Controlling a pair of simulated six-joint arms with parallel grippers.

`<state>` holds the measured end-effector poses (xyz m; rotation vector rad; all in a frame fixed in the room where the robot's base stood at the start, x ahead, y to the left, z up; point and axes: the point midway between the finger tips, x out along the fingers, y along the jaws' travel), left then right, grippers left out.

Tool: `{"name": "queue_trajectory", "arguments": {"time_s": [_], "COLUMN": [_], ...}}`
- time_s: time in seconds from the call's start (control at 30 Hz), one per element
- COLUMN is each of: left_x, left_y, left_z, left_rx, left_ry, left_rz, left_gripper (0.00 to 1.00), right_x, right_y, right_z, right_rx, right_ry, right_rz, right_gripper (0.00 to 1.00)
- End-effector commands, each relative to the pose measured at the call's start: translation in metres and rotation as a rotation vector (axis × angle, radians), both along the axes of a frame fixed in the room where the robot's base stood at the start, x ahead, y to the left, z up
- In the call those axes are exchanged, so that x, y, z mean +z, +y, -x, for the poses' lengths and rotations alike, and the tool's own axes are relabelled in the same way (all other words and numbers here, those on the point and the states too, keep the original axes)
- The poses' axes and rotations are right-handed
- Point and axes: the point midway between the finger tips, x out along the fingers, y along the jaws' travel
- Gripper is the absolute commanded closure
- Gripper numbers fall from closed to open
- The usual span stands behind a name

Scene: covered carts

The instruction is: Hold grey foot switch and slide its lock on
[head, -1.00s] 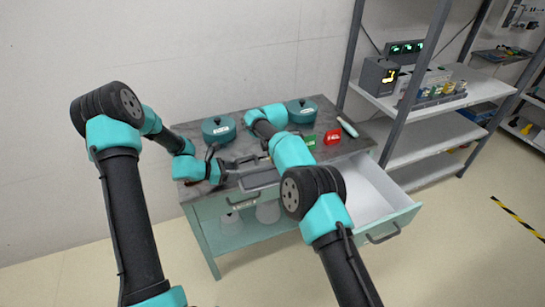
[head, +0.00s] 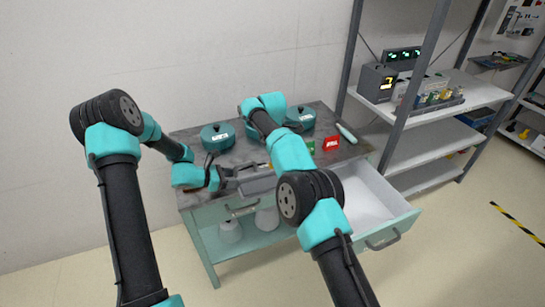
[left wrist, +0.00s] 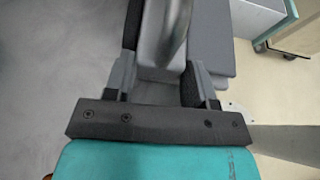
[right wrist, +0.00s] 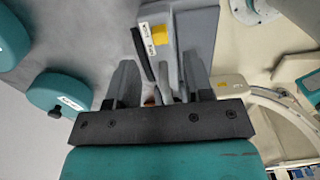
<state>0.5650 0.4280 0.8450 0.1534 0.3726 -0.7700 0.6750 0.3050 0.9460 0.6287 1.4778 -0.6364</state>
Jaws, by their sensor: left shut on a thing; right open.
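The grey foot switch (head: 258,187) is near the front edge of the cart top, partly hidden by my right arm in the head view. My left gripper (head: 231,177) is shut on its left end. In the left wrist view the grey body (left wrist: 160,72) fills the space between the fingers. In the right wrist view the foot switch (right wrist: 197,35) shows a white label, a yellow slider piece (right wrist: 160,35) and a dark strip beside it. My right gripper (right wrist: 158,85) is open, with part of the switch between or just beyond its fingers. Contact there is unclear.
Two teal lidded pots (head: 217,137) (head: 301,119) stand at the back of the cart top (head: 190,143). A red block (head: 331,144) and a teal-handled item (head: 346,133) lie at right. The open drawer (head: 375,200) juts out at front right.

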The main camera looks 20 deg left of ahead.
Motion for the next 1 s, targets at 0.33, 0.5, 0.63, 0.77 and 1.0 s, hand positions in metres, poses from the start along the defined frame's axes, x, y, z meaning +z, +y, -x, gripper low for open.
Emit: {"name": "queue_trajectory", "arguments": {"time_s": [0.33,0.5,0.63,0.77,1.0], "left_x": [-0.0002,-0.0002,-0.0001,0.0,0.0002], "left_y": [-0.0005,-0.0004,-0.0003,-0.0001,0.0001], "left_z": [0.0001,0.0,0.0,0.0,0.0001], "left_rx": [-0.001,-0.001,-0.001,0.0,0.0], "left_ry": [0.001,0.001,0.001,0.001,0.0], "left_rz": [0.001,0.001,0.001,0.001,0.0], "left_gripper": [0.98,0.45,0.33,0.21,0.2], "right_x": [0.0064,0.0063,0.0062,0.0062,0.0062], "right_y": [0.0001,0.0,0.0,0.0,0.0], "right_z": [0.0003,0.0003,0.0003,0.0003,0.0003], "right_rx": [0.0,0.0,0.0,0.0,0.0], "right_ry": [0.0,0.0,0.0,0.0,0.0], "right_rz": [0.0,0.0,0.0,0.0,0.0], "right_gripper": [0.53,0.53,0.53,0.53,0.53]}}
